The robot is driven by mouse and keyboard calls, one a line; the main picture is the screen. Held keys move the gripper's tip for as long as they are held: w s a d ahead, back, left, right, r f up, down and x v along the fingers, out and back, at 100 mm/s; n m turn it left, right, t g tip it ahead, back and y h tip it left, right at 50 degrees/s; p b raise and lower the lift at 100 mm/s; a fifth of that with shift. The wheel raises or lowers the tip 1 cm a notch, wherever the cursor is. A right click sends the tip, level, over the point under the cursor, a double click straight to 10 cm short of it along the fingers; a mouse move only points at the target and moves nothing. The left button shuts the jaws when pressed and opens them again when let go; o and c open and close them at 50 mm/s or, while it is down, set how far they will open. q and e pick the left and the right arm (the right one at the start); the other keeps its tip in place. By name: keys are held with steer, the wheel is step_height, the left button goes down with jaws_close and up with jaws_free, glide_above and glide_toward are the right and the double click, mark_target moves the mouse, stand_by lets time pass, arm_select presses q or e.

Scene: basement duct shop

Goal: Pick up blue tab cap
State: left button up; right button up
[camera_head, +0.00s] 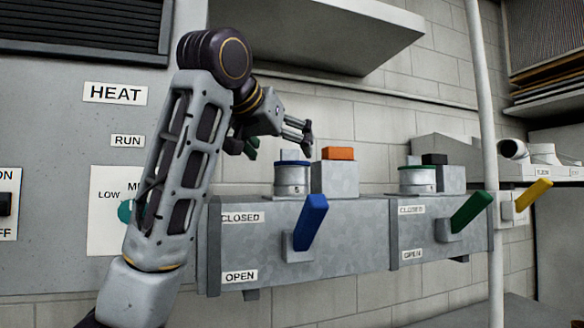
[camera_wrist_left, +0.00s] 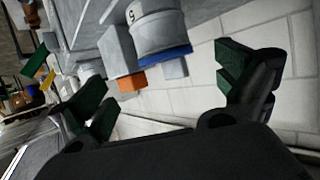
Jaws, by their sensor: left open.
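The blue tab cap (camera_head: 292,163) is a short grey cylinder top with a blue ring and a pale tab standing up, on a round collar on top of the grey duct box. In the left wrist view the blue-ringed cap (camera_wrist_left: 165,53) appears upside down, its grey tab pointing down between the fingers. My left gripper (camera_head: 276,140) is open and empty, just above and slightly left of the cap in the head view. In the left wrist view the gripper (camera_wrist_left: 165,92) has its green-padded fingers wide apart, not touching the cap. My right gripper is not in view.
An orange-topped grey block (camera_head: 338,154) stands close right of the cap. A blue lever (camera_head: 311,222) sticks out from the duct front. Further right are a green-ringed cap (camera_head: 417,170), a green lever (camera_head: 470,212) and a vertical white pipe (camera_head: 484,110). A shelf (camera_head: 350,35) hangs above.

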mark_target(289, 163)
arm_select(q)
steer(key=shift+w+d+f, duration=0.2)
steer(key=shift+w+f, duration=0.05)
steer(key=shift+w, duration=0.3)
steer(key=shift+w+d+f, duration=0.15)
steer(key=shift+w+f, duration=0.05)
steer(key=shift+w, duration=0.25)
steer(key=shift+d, duration=0.1)
steer(key=shift+w+f, duration=0.1)
steer(key=shift+w, duration=0.2)
steer(key=x, duration=0.1)
steer(key=p+x, duration=0.2)
steer(key=x, duration=0.1)
steer(key=shift+w+a, duration=0.15)
steer(key=shift+a, duration=0.15)
steer(key=shift+w+d+f, duration=0.15)
steer(key=shift+w+f, duration=0.05)
steer(key=shift+w, duration=0.1)
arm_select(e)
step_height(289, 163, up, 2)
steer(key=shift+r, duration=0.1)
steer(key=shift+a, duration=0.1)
